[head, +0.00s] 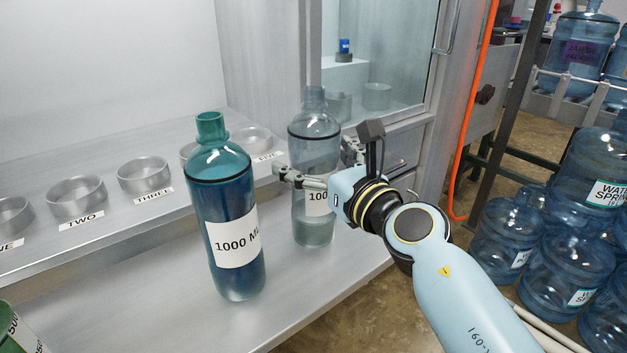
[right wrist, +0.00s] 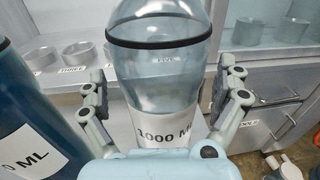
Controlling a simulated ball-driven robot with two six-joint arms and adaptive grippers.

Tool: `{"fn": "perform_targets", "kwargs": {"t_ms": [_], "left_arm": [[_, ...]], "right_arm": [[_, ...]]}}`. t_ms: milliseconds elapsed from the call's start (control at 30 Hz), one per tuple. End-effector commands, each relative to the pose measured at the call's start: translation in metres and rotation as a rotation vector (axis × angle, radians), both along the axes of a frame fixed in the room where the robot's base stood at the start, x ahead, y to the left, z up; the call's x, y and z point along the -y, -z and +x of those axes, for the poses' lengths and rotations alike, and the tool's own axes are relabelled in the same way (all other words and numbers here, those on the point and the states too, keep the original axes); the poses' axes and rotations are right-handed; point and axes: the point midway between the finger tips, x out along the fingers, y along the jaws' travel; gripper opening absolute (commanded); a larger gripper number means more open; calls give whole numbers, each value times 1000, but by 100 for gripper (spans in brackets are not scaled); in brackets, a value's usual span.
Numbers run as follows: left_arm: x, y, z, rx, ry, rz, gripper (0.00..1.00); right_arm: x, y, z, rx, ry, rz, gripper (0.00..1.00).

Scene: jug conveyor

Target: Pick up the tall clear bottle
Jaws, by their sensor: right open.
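The tall clear bottle (head: 313,146) stands upright on the metal bench, with a black ring at its shoulder and a white 1000 ML label. In the right wrist view the clear bottle (right wrist: 158,70) fills the middle. My right gripper (head: 312,172) is open, with one finger on each side of the bottle at about label height. In the right wrist view the fingers (right wrist: 162,95) flank the bottle, and a gap shows beside the right finger; contact is unclear. My left gripper is not in view.
A blue bottle (head: 222,200) with the same label stands to the left, close to the clear one. Metal cup holders (head: 143,175) line the shelf behind. Large water jugs (head: 560,250) stand at the right.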

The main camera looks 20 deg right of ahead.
Motion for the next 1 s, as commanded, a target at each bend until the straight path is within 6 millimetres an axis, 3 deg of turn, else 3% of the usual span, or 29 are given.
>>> {"fn": "perform_targets", "kwargs": {"t_ms": [100,333,867,1000], "left_arm": [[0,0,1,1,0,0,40],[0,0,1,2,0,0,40],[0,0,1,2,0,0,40],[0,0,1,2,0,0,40]], "right_arm": [[-2,0,9,0,0,0,100],[-2,0,10,0,0,0,99],[-2,0,9,-1,0,0,30],[-2,-1,10,2,1,0,30]]}}
